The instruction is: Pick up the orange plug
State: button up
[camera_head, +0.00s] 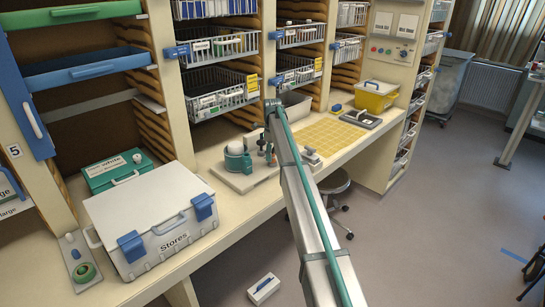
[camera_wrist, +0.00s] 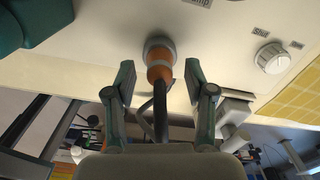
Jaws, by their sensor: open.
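The orange plug (camera_wrist: 159,68) shows in the wrist view, top centre, with its upper end at a round grey socket (camera_wrist: 157,45) on a cream surface. A dark cable runs from its lower end toward my gripper's palm. My gripper (camera_wrist: 160,82) is open, with one finger to the left and one to the right of the plug. Gaps show on both sides, so the fingers look apart from it. In the head view my arm reaches to the bench, and the plug is too small to make out there.
A white knob (camera_wrist: 272,57) is right of the plug in the wrist view, near a yellow mat (camera_wrist: 296,100). A teal object (camera_wrist: 32,20) is at upper left. In the head view a white Stores case (camera_head: 150,215) stands on the bench (camera_head: 215,258), with wire baskets (camera_head: 222,90) above.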

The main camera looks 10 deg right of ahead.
jog(key=shift+f, duration=0.6)
grip_shut()
jog(key=shift+r, duration=0.15)
